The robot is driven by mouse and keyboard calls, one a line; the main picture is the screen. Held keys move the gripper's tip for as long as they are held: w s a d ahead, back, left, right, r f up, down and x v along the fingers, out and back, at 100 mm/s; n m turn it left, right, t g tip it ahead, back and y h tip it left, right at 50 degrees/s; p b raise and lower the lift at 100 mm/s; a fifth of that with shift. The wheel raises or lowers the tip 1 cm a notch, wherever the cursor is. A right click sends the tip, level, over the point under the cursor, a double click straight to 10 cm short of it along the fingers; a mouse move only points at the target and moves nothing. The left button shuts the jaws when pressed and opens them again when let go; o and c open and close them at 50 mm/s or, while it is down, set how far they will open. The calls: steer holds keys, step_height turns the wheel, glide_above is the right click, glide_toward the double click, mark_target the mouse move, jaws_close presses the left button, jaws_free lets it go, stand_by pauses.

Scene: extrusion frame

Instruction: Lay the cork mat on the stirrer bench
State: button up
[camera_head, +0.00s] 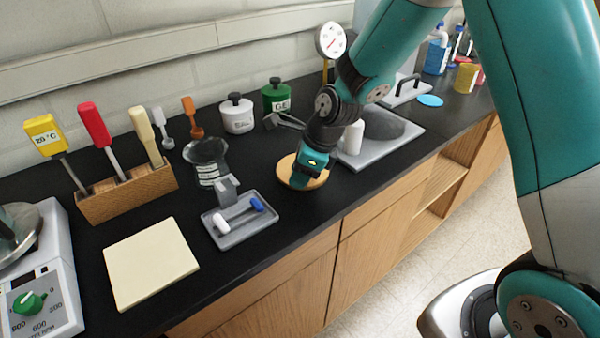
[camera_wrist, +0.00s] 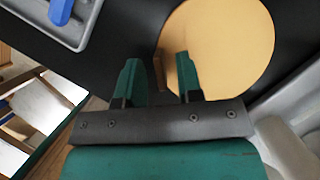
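The cork mat (camera_head: 287,172) is a round tan disc low over or on the black bench top (camera_head: 330,208), near its front edge. My gripper (camera_head: 312,172) is directly above the mat and hides part of it. In the wrist view the mat (camera_wrist: 225,45) lies beyond and to the right of the fingers, partly behind the right one. My gripper's fingers (camera_wrist: 160,75) are apart. A narrow brown strip (camera_wrist: 158,72) stands between them, with gaps on both sides; I cannot tell if it belongs to the mat. A stirrer-like device with a green knob (camera_head: 30,302) stands far left.
A grey tray (camera_head: 240,238) with a blue and a white piece is left of the mat. A cream pad (camera_head: 150,262), glass dish (camera_head: 205,155) and wooden tool rack (camera_head: 128,192) stand further left. A grey slab (camera_head: 395,145) is close on the right. Two lidded pots (camera_head: 237,115) stand behind.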

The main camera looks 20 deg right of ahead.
steer(key=v, duration=1.1)
steer(key=s+a+r+n, duration=0.2)
steer(key=s+n, duration=0.5)
steer(key=n, duration=0.3)
steer(key=s+a+r+n+g, duration=0.1)
steer(key=s+a+r+n, duration=0.1)
steer(key=s+n, duration=0.6)
steer(key=s+a+r+n+g, duration=0.1)
steer(key=s+a+r+n, duration=0.1)
steer(key=s+n, duration=0.6)
steer(key=n, duration=0.4)
steer(key=shift+a+r+n+b, duration=0.25)
steer(key=shift+r+n+b, duration=0.05)
steer(key=shift+r, duration=0.1)
steer(key=shift+a, duration=0.1)
